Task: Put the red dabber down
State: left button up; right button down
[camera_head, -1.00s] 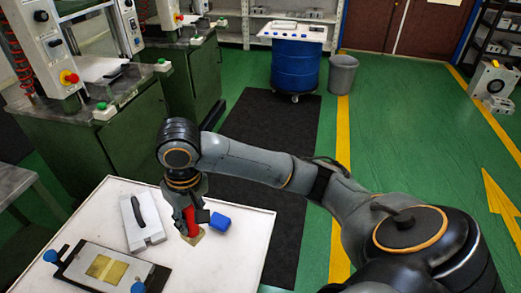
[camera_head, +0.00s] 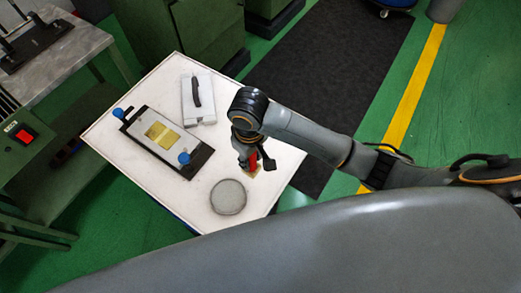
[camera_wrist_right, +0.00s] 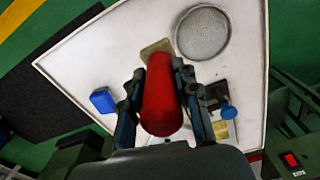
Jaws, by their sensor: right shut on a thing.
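My right gripper (camera_head: 255,162) is over the right part of the white table. It is shut on the red dabber (camera_head: 252,161), which shows red between the fingers in the wrist view (camera_wrist_right: 162,98). The dabber's far end is close to a small tan square pad (camera_head: 257,172) on the table, also seen in the wrist view (camera_wrist_right: 155,49). I cannot tell whether the dabber touches the pad. My left gripper is not in view.
The white table (camera_head: 160,85) also carries a grey round disc (camera_head: 228,197), a dark-framed plate with blue knobs (camera_head: 140,121) and a light box with a dark handle (camera_head: 190,103). A blue block (camera_wrist_right: 102,100) lies beside the gripper. Bare tabletop lies between these.

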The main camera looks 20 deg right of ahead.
jog(key=shift+w+d+f+p, duration=0.2)
jog(key=shift+w+d+f, duration=0.75)
jog(key=shift+f, duration=0.75)
jog(key=shift+w+d+f+p, duration=0.15)
jog(key=shift+w+d+f, duration=0.45)
jog(key=shift+w+f, duration=0.9)
jog(key=shift+w+d+f+p, duration=0.2)
jog(key=shift+w+d+f, duration=0.6)
jog(key=shift+f, duration=1.15)
jog(key=c, duration=1)
grip_release()
jog(key=shift+f, duration=0.15)
notch_tip(320, 180, up, 12)
jog(key=shift+r+b, duration=0.15)
jog(key=shift+b, duration=0.3)
